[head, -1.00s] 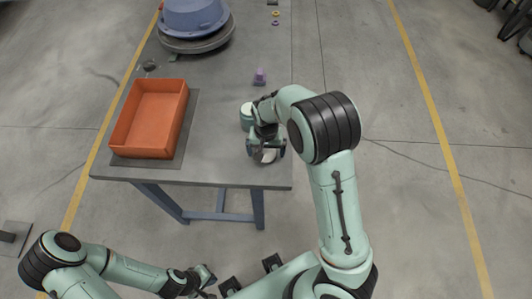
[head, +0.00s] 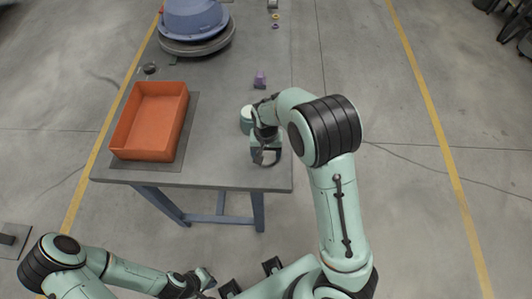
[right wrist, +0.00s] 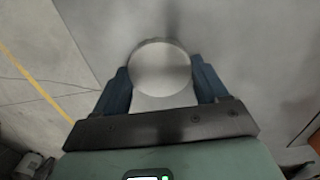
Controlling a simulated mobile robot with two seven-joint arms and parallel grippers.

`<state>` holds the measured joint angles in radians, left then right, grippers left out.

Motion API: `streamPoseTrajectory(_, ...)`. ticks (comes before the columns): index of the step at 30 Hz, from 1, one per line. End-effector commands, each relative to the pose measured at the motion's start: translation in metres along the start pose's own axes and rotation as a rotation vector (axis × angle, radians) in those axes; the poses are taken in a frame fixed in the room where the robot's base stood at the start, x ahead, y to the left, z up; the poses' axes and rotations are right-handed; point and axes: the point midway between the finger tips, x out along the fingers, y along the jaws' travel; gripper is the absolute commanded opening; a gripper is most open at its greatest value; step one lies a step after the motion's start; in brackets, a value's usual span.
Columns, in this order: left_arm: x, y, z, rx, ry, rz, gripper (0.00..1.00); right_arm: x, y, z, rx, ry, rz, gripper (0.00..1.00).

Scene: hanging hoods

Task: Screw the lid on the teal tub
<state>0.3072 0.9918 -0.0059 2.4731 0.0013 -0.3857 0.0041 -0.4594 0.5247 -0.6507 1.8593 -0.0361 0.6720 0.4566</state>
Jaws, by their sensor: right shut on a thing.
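The piece is apart from the tub. I cannot tell its exact height above the table. My left gripper (head: 205,279) is low at the bottom of the head view, away from the table; its jaws are too small to read.
An orange open bin (head: 150,120) sits on a dark mat (head: 172,160) at the table's left. A purple block (head: 260,80) stands beyond the tub. A big blue round piece (head: 193,18) fills the far left. Small rings lie at the far right; mid-table is clear.

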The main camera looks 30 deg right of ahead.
Motion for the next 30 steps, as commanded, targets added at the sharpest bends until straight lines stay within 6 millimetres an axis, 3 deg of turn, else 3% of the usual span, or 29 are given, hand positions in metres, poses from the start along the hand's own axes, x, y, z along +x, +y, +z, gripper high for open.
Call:
streamPoseTrajectory(8,-0.008,0.004,-0.004,0.002,0.006,0.002,0.0,-0.043,-0.002,-0.002,-0.001,0.006,-0.007,0.44)
streamPoseTrajectory(15,-0.021,0.011,-0.011,0.006,0.016,0.006,0.0,-0.115,-0.002,-0.002,-0.002,0.008,-0.008,0.44)
streamPoseTrajectory(21,-0.029,0.016,-0.016,0.008,0.023,0.008,0.0,-0.163,-0.001,-0.001,0.0,0.006,-0.006,0.44)
streamPoseTrajectory(30,-0.034,0.018,-0.018,0.009,0.027,0.009,0.0,-0.195,0.0,0.0,0.0,0.001,-0.001,0.44)
